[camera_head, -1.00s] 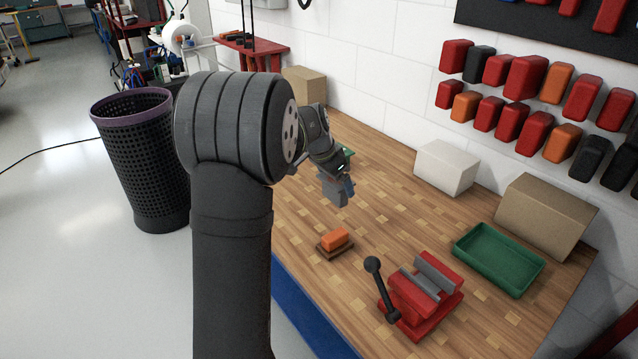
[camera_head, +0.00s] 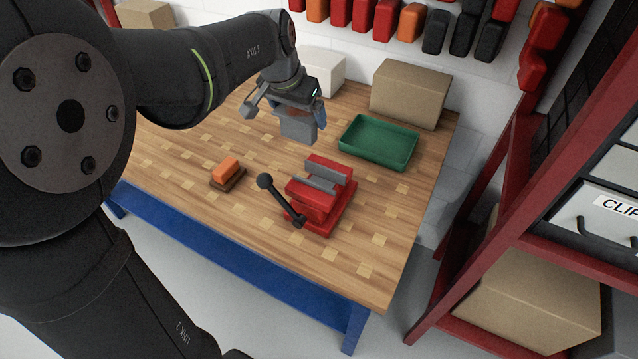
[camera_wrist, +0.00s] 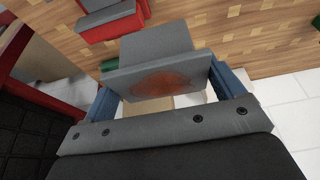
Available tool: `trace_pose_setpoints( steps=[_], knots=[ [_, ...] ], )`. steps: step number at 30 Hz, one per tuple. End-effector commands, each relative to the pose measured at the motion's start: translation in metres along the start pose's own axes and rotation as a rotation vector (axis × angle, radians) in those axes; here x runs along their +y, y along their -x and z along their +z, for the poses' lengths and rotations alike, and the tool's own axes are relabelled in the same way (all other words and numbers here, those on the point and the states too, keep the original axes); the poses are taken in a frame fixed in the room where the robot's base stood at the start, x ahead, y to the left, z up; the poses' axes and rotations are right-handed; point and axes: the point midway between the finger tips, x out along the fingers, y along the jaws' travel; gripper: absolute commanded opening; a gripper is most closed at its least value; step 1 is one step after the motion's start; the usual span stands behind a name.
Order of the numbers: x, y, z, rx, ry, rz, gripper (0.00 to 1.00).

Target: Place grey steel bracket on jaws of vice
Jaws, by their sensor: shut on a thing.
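The grey steel bracket (camera_head: 298,127) is held in my gripper (camera_head: 297,108), above the bench and behind the vice. In the wrist view the bracket (camera_wrist: 157,44) sits between the two blue fingers of my gripper (camera_wrist: 170,88), with a reddish-brown patch on its near plate. The red vice (camera_head: 318,203) stands on the bench with grey jaws (camera_head: 322,178) and a black handle at its left. The bracket is apart from the jaws, up and to their left in the head view. Part of the vice (camera_wrist: 108,17) shows at the top left of the wrist view.
A green tray (camera_head: 379,158) lies behind and right of the vice. An orange block on a dark base (camera_head: 227,174) lies to the left. Cardboard (camera_head: 410,93) and white boxes (camera_head: 325,72) stand at the back.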

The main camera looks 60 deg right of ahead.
Motion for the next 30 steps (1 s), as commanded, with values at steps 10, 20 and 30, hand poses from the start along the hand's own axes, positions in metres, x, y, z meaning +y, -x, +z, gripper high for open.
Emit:
trace_pose_setpoints(
  steps=[10, 20, 30],
  knots=[
    [0.127, 0.038, 0.033, 0.019, -0.009, -0.003, 0.56],
    [0.18, 0.057, 0.064, 0.04, 0.0, -0.003, 0.56],
    [0.138, 0.025, 0.062, 0.037, 0.012, -0.004, 0.56]
  ],
)
